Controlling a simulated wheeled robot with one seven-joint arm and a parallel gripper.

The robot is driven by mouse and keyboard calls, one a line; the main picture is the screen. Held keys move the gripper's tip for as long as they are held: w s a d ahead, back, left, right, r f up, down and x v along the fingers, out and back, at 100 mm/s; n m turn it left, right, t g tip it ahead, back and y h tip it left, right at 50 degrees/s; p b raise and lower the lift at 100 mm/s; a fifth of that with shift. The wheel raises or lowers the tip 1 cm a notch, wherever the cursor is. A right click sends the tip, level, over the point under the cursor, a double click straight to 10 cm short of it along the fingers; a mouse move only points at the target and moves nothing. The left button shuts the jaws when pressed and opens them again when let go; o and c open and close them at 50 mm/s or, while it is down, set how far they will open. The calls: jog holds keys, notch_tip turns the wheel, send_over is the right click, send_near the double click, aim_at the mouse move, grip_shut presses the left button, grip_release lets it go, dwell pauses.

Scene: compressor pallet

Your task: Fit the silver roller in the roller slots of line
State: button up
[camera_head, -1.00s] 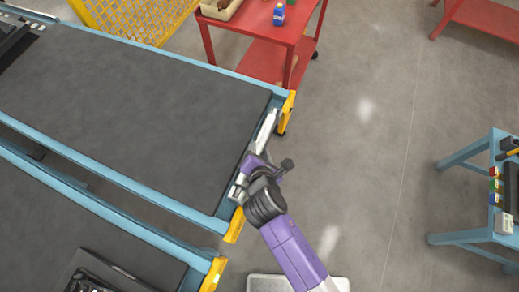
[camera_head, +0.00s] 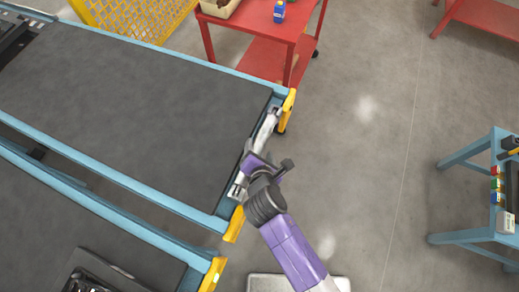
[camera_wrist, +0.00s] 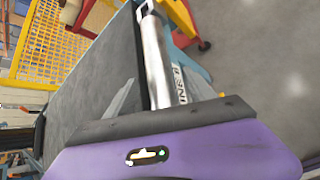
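The silver roller (camera_head: 267,130) lies along the right end of the upper blue-framed line (camera_head: 130,100), between its two yellow corner pieces. Its far end is close to the upper corner and its near end shows by the lower corner. My purple gripper (camera_head: 250,165) is across the roller's middle and appears shut on it. In the wrist view the roller (camera_wrist: 156,60) runs away from my gripper (camera_wrist: 150,125) towards the far slot (camera_wrist: 148,8). The gripper hides the near part there. I cannot tell whether the ends are seated in the slots.
A second blue-framed line (camera_head: 90,225) runs parallel below, with a gap between. A red cart (camera_head: 275,45) and a yellow mesh fence (camera_head: 135,15) stand behind. A blue table (camera_head: 480,215) stands at the right. The floor (camera_head: 380,150) between is clear.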

jog(key=v, duration=0.7)
jog(key=shift+s+r, duration=0.25)
jog(key=shift+s, duration=0.1)
dwell(0.4)
